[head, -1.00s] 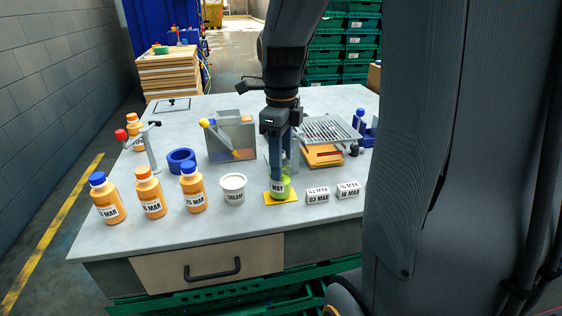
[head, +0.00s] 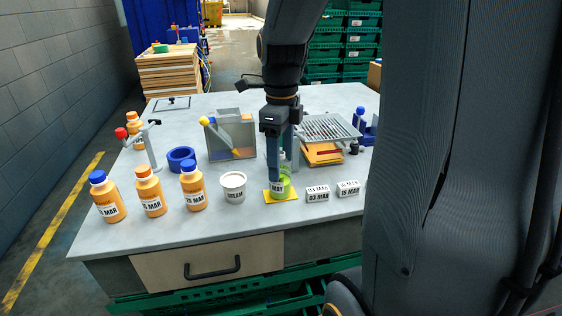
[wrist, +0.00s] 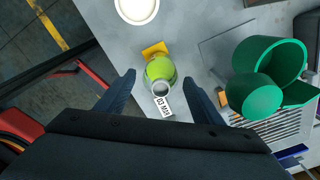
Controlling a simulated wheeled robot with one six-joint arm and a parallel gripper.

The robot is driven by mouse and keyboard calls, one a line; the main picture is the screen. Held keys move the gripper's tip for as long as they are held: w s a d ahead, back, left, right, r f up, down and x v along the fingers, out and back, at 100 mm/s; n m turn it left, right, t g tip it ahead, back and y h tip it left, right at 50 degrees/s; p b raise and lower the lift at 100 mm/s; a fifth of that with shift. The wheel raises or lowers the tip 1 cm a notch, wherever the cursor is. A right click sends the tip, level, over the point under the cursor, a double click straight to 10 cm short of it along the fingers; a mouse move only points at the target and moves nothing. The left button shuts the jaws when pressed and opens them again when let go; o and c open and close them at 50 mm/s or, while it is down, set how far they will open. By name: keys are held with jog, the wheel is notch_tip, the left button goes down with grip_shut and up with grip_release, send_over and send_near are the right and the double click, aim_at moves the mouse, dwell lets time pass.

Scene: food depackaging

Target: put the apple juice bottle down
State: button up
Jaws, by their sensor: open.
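The apple juice bottle (head: 283,187) is light green with a white date label and stands upright on a yellow square mat (head: 281,199) near the table's front edge. In the wrist view the bottle (wrist: 159,70) shows from above, with the mat (wrist: 154,49) partly under it. My gripper (head: 278,190) points down at the bottle in the head view. In the wrist view my gripper (wrist: 160,84) is open, with one finger on each side of the bottle and a visible gap to both. The fingers hide part of the bottle in the head view.
A white cream tub (head: 233,187) and several orange bottles (head: 193,188) stand to the left. Two white dated blocks (head: 318,194) lie to the right. A wire rack (head: 328,129) stands behind, and a grey box (head: 231,136) stands back left.

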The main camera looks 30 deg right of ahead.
notch_tip(320, 180, up, 12)
jog(key=b, duration=0.1)
jog(key=shift+f, duration=0.2)
dwell(0.5)
